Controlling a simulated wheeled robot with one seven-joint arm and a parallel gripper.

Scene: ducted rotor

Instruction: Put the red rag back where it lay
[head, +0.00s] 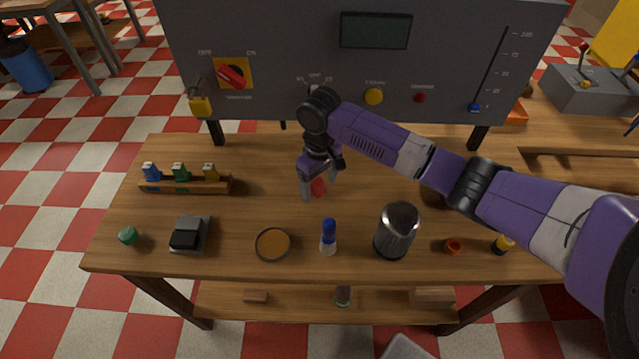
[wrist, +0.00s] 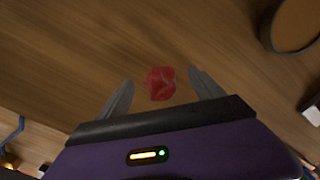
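The red rag (head: 318,187) is a small crumpled red piece, partly hidden behind my gripper in the head view. In the wrist view the rag (wrist: 160,83) appears over the wood, between my fingertips, with a gap on each side. My gripper (head: 318,188) is over the middle of the table, pointing down. Its fingers (wrist: 160,80) are spread and do not touch the rag. I cannot tell exactly how far above the tabletop the fingertips are.
On the wooden table (head: 250,215) stand a metal cylinder (head: 397,229), a blue-capped bottle (head: 328,237), a round shallow dish (head: 273,244), a black-and-grey box (head: 189,234) and a rack of coloured pieces (head: 185,184). A grey control panel (head: 290,55) rises behind. The table's middle left is clear.

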